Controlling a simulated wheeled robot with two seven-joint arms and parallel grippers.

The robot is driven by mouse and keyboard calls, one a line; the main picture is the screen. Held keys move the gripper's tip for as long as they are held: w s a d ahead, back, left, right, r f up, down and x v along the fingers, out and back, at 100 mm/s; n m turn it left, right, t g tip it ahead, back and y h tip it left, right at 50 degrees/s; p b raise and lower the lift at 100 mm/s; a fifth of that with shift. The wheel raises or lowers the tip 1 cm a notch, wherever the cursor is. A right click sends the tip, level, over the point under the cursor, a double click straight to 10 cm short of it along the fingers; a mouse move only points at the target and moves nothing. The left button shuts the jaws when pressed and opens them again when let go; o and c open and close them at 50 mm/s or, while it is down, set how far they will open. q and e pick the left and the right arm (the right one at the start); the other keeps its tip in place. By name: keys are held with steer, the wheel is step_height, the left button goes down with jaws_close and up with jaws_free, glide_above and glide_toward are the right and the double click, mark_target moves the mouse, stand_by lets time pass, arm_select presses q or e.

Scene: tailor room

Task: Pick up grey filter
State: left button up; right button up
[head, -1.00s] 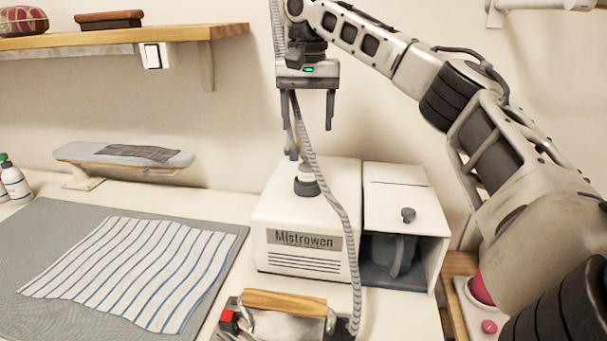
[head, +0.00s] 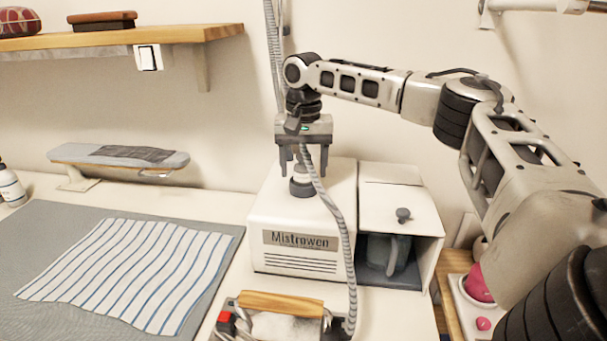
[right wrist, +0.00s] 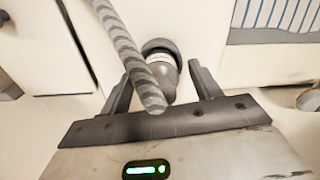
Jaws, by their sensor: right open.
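The grey filter (head: 301,188) stands upright on top of the white Mistrowen machine (head: 265,205); it is a dark grey cap with a pale band. It also shows in the right wrist view (right wrist: 160,48), partly hidden by a striped hose. My right gripper (head: 304,167) is open and points down right above the filter. In the right wrist view its two fingers (right wrist: 162,82) sit on either side of the filter's near end; I cannot tell whether they touch it. My left gripper is not in view.
The ribbed grey hose (head: 335,195) hangs down close to my right gripper, in front of the filter. An iron (head: 280,303) with a wooden handle lies in front of the machine. An open white compartment (head: 402,205) stands to the right. Striped cloth (head: 130,270) lies on a grey mat at left.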

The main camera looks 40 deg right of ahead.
steer(key=c, duration=1.1)
steer(key=shift+r, duration=0.15)
